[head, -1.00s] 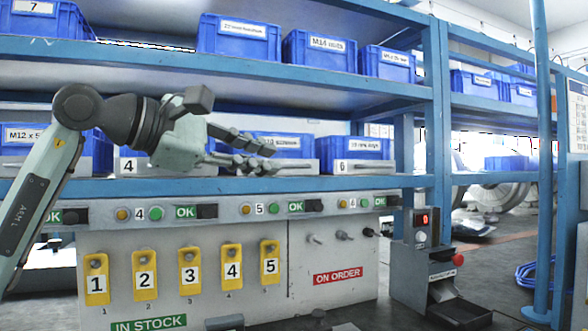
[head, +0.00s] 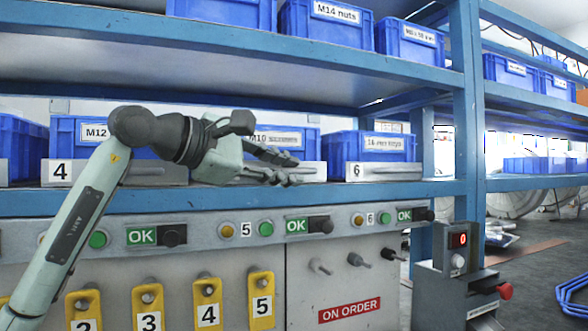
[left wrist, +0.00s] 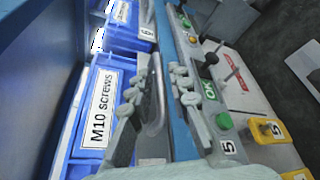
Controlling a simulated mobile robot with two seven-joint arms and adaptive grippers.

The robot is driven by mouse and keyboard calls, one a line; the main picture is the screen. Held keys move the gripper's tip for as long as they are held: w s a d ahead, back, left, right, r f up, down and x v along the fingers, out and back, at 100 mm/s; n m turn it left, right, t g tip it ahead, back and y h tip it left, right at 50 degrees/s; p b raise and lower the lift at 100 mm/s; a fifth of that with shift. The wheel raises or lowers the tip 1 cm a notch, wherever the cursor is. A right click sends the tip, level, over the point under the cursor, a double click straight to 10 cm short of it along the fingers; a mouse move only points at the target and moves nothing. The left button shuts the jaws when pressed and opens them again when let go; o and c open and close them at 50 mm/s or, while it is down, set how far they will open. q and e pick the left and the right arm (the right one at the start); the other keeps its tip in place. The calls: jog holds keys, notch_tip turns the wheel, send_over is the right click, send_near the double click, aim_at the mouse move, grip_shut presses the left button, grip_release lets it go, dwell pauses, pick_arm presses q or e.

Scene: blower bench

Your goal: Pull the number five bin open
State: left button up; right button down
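The number five bin is a blue bin labelled M10 screws (head: 306,138) on the lower shelf, with a grey front plate (head: 314,171) below it; the plate's number is hidden behind my gripper. My left gripper (head: 288,168) is in front of that plate, its two fingers apart. In the left wrist view the bin (left wrist: 92,110) is on the left. A grey handle (left wrist: 158,98) lies between the open fingers there, and I cannot tell whether they touch it. My right gripper is not in view.
The number four plate (head: 110,172) and number six plate (head: 385,171) flank this bin on the shelf. Below runs a strip with OK signs (head: 297,226), buttons and knobs. Numbered yellow tags (head: 261,300) hang under it. A blue post (head: 466,120) stands at the right.

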pick_arm(q)
jog(key=shift+x, duration=1.1)
jog(key=shift+c, duration=0.3)
grip_shut()
